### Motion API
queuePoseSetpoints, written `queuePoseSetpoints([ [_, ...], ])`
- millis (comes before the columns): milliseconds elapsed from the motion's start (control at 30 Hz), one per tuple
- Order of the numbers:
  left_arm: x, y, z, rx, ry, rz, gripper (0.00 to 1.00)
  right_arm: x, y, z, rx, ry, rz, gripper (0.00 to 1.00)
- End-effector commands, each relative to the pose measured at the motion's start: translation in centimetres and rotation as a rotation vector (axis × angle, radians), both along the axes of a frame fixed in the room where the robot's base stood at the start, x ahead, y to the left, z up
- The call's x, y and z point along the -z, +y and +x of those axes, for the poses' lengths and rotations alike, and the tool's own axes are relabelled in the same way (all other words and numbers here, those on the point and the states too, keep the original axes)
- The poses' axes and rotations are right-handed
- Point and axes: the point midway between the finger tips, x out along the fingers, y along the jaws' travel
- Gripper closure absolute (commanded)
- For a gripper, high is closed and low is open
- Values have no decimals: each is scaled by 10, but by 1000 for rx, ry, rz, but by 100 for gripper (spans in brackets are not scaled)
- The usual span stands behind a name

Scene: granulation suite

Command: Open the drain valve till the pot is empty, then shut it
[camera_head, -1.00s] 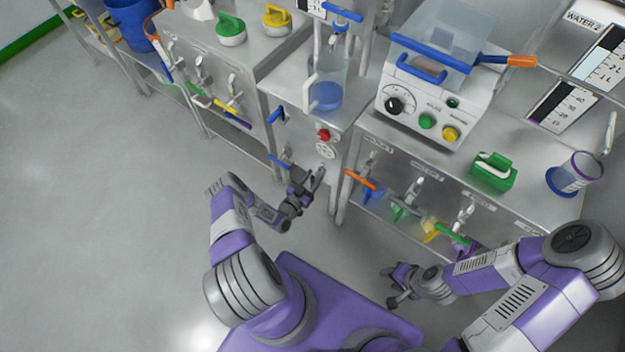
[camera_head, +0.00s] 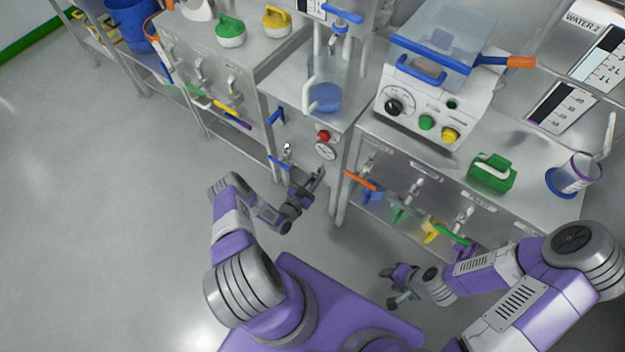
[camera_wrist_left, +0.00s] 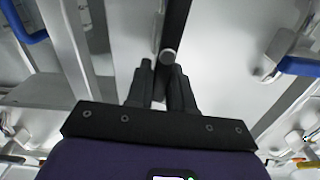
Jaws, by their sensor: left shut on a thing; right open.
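A clear pot (camera_head: 325,97) with blue liquid in its bottom stands on the middle steel cabinet. Below it, on the cabinet front, are a red knob (camera_head: 324,136), a round gauge (camera_head: 326,151) and a small tap with a blue lever (camera_head: 279,163). My left gripper (camera_head: 314,180) is low in front of this cabinet, shut on a dark lever. In the left wrist view the dark lever (camera_wrist_left: 170,40) comes down to the fingertips, its round end between them; I cannot tell its valve's state. My right gripper (camera_head: 390,286) is open and empty, low in front of the right cabinet.
The right cabinet has several taps with coloured levers, including an orange one (camera_head: 360,180). The left cabinet (camera_head: 190,50) has more taps. The floor (camera_head: 110,230) at left is clear.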

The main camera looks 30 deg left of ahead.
Motion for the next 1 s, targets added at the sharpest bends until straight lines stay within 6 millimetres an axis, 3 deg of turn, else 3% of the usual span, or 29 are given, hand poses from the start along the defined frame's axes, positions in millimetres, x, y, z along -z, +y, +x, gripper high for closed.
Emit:
queuePoseSetpoints([
  [1000,16,-26,-2,2,-74,929,100,-8,0,0,0,0,0,53],
])
